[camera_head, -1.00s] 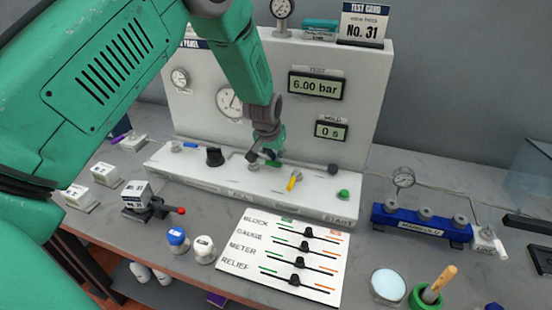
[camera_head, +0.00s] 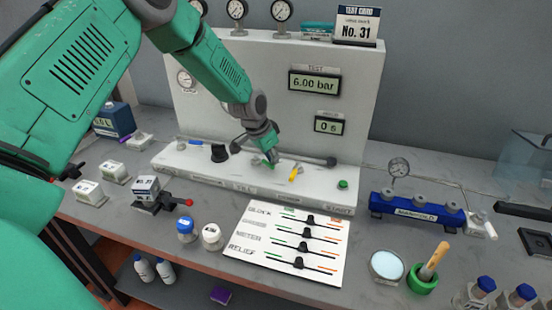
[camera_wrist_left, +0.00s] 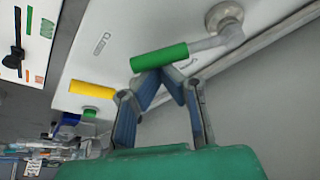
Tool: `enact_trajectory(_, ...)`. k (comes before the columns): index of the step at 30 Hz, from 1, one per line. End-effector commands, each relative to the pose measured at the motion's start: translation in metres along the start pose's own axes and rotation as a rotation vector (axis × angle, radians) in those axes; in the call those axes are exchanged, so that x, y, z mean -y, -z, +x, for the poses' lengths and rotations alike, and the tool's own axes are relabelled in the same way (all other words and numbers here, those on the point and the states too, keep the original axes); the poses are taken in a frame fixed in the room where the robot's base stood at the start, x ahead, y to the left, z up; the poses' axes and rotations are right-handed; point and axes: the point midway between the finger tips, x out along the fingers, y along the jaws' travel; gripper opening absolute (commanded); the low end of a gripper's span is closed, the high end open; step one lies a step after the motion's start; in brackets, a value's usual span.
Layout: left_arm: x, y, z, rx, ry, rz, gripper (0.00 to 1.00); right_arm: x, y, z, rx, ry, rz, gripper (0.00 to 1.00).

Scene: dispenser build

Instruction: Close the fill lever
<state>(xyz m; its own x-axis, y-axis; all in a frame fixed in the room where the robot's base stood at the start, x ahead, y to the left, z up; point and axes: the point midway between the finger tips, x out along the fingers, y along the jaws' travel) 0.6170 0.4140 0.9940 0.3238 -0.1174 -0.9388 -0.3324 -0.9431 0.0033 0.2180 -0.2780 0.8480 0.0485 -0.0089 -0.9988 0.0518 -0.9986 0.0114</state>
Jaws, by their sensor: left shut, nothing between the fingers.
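The green-handled lever (camera_wrist_left: 160,58) lies in front of my left fingertips in the left wrist view. Its pale arm runs to a round grey pivot on the white panel ledge. In the head view its green handle (camera_head: 262,163) is mostly hidden behind my gripper. A faint label on the ledge front below seems to read FILL. My left gripper (camera_head: 270,153) is at this lever. Its fingertips (camera_wrist_left: 161,72) are together, empty, and at the handle's edge; I cannot tell whether they touch it. My right gripper is not in view.
A yellow-handled lever (camera_head: 296,173) is close to the right of my gripper. A black knob (camera_head: 219,152) and blue-handled lever (camera_head: 189,143) are to the left. A green button (camera_head: 343,184) is at the ledge's right end. The upright panel (camera_head: 345,90) stands behind.

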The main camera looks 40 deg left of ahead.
Motion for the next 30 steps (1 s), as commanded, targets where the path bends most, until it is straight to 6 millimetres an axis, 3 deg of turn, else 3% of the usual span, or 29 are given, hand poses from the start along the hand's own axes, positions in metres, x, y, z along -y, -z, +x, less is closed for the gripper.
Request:
enact_trajectory(22,0.007,-0.048,-0.017,-0.003,-0.240,0.644,0.00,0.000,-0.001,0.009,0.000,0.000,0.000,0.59)
enact_trajectory(30,0.012,-0.057,-0.022,0.000,-0.238,0.647,0.00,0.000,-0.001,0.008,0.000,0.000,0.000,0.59)
